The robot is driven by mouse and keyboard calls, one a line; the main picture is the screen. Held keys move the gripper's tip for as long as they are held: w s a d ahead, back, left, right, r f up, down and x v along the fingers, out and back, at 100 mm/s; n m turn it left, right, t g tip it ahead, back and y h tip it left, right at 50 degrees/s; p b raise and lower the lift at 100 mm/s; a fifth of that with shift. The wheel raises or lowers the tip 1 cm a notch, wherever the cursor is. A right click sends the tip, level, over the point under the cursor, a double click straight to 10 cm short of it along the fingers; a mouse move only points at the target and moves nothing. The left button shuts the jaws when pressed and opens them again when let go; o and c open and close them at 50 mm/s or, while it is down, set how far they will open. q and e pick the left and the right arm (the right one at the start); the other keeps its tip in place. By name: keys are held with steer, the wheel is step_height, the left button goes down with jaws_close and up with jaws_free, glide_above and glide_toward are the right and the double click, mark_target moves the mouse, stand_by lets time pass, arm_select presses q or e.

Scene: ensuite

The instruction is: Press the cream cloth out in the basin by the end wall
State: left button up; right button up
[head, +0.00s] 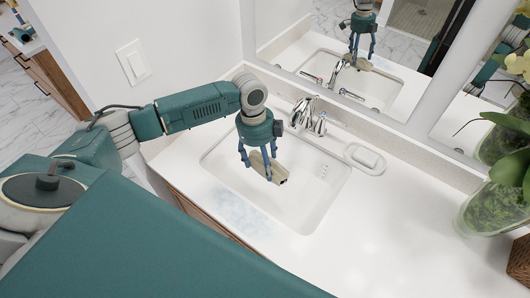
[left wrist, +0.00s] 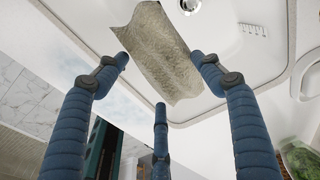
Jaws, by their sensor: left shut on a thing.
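The cream cloth (head: 283,172) is a small folded bundle with a dark spot at its end in the head view. My left gripper (head: 263,166) points down into the white basin (head: 322,205) and is shut on the cloth, above the basin floor. Whether the cloth touches the basin floor cannot be told. My right gripper is not in view.
A chrome faucet (head: 307,118) stands behind the basin, beside a soap dish (head: 366,158). A pale bluish wet-looking patch (head: 240,215) lies on the counter in front. A glass vase with a plant (head: 495,205) stands at the right. The counter's right front is clear.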

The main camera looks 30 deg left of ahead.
arm_select(q)
steer(key=shift+f+b, duration=0.35)
steer(key=shift+f, duration=0.05)
step_height(320, 180, down, 14)
steer(key=b, duration=1.3)
steer(key=shift+a+r, duration=0.1)
steer(key=shift+r, duration=0.05)
steer(key=b, duration=0.3)
glide_above(264, 200)
steer(key=f, duration=0.4)
steer(key=shift+w+a+f, duration=0.1)
steer(key=shift+w+a, duration=0.2)
steer(key=shift+a, duration=0.05)
steer(key=shift+f, duration=0.15)
steer(key=shift+f, duration=0.6)
steer(key=shift+s+f, duration=0.2)
stand_by(0.4)
